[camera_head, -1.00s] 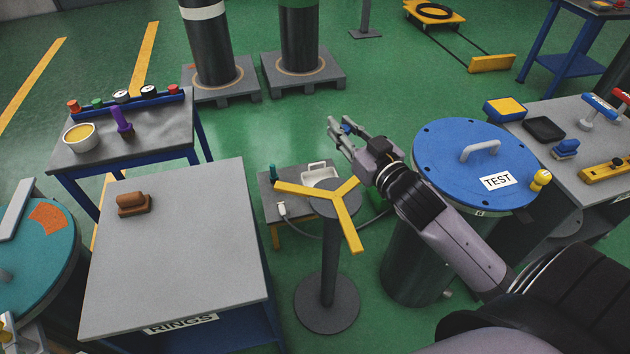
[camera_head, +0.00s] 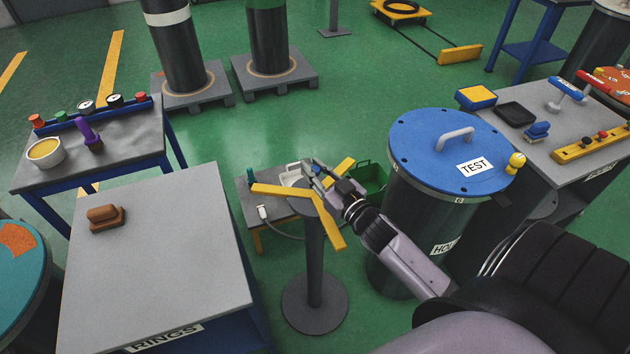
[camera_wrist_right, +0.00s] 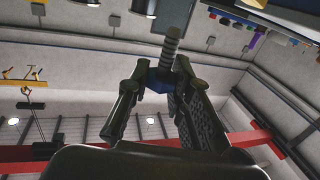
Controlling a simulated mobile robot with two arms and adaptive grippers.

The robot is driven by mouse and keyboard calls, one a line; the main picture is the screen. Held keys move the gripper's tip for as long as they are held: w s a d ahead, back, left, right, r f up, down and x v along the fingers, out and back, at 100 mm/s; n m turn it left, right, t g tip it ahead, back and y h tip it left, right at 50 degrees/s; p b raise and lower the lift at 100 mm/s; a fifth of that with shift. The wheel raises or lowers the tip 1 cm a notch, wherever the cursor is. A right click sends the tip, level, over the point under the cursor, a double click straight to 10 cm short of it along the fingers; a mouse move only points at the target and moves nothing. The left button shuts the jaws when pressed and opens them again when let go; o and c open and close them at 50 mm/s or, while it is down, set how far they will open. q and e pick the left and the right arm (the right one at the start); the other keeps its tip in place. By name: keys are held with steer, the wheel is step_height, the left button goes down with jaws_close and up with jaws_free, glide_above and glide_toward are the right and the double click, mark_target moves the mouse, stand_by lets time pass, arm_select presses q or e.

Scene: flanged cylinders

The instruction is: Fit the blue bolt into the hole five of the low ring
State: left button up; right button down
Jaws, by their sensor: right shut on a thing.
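My right gripper (camera_head: 314,169) is shut on the blue bolt (camera_head: 316,168) and holds it over the stand with yellow arms, at mid-picture. In the right wrist view the gripper (camera_wrist_right: 160,85) grips the bolt's blue head (camera_wrist_right: 157,83), and its grey threaded shaft (camera_wrist_right: 172,45) sticks out past the fingers. A dark cylinder (camera_head: 415,235) with a blue lid (camera_head: 425,150) marked TEST stands to the right, with small holes around the lid's edge. I cannot tell which part is the low ring or which hole is five. My left gripper is not in view.
The yellow three-armed stand (camera_head: 335,232) is under my right gripper. A green crate (camera_head: 372,180) sits behind it. A grey table marked RINGS (camera_head: 150,260) with a brown block (camera_head: 105,217) is at left. A tool bench (camera_head: 555,110) is at right. Green floor lies between.

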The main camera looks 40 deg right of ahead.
steer(key=shift+f, duration=1.9)
steer(key=shift+f, duration=0.1)
steer(key=c, duration=1.9)
jaws_free()
steer(key=shift+f+b, duration=0.1)
steer(key=shift+b, duration=0.2)
steer(key=o, duration=0.5)
steer(key=shift+c, duration=0.2)
